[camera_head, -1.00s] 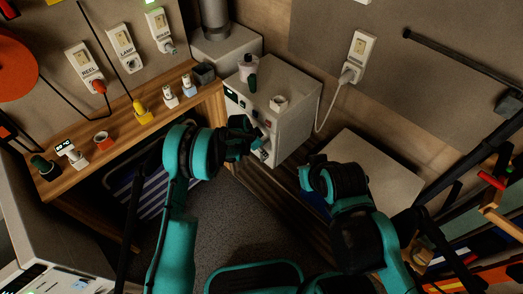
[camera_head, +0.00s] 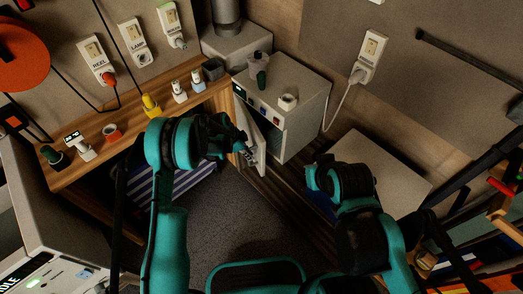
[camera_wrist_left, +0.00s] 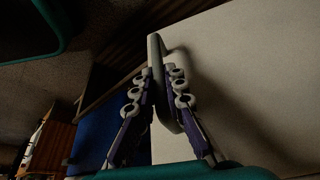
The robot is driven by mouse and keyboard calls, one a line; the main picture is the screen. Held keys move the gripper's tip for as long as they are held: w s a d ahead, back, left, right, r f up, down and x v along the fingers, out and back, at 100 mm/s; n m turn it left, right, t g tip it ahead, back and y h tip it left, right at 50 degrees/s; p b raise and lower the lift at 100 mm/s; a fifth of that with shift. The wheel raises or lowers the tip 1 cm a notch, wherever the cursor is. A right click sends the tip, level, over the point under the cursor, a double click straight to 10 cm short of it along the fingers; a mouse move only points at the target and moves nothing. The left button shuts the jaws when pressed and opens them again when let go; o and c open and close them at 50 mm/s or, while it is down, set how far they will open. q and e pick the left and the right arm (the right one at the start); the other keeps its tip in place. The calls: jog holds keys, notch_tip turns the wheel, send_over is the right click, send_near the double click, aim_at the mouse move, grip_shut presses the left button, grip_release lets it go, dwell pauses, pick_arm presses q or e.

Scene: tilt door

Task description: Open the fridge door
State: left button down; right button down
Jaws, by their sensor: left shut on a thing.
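The fridge (camera_head: 305,118) is a small pale box against the back wall, with a control strip along its upper front. Its door (camera_head: 257,138) stands ajar, swung out from the front toward the left, and a dark gap shows behind it. My left gripper (camera_head: 244,153) is at the outer side of the door, partly hidden by its own wrist. In the left wrist view, its two fingers are closed around the grey bar handle (camera_wrist_left: 164,75) on the pale door face (camera_wrist_left: 240,70). My right arm bends at the centre right; its gripper is hidden.
A wooden shelf (camera_head: 125,135) with several small items runs to the left. A pale low box (camera_head: 375,175) stands at the right. Dark floor (camera_head: 245,210) lies open in front.

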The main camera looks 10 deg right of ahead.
pick_arm(q)
jog(key=w+a, duration=0.2)
jog(key=a, duration=0.8)
jog(key=w+a, duration=0.3)
jog(key=a, duration=0.6)
jog(key=shift+a+m, duration=0.35)
jog(key=shift+m, duration=0.05)
jog(key=shift+w, duration=0.15)
jog(key=c, duration=1.6)
grip_release()
jog(key=shift+d, duration=0.1)
jog(key=shift+o, duration=0.2)
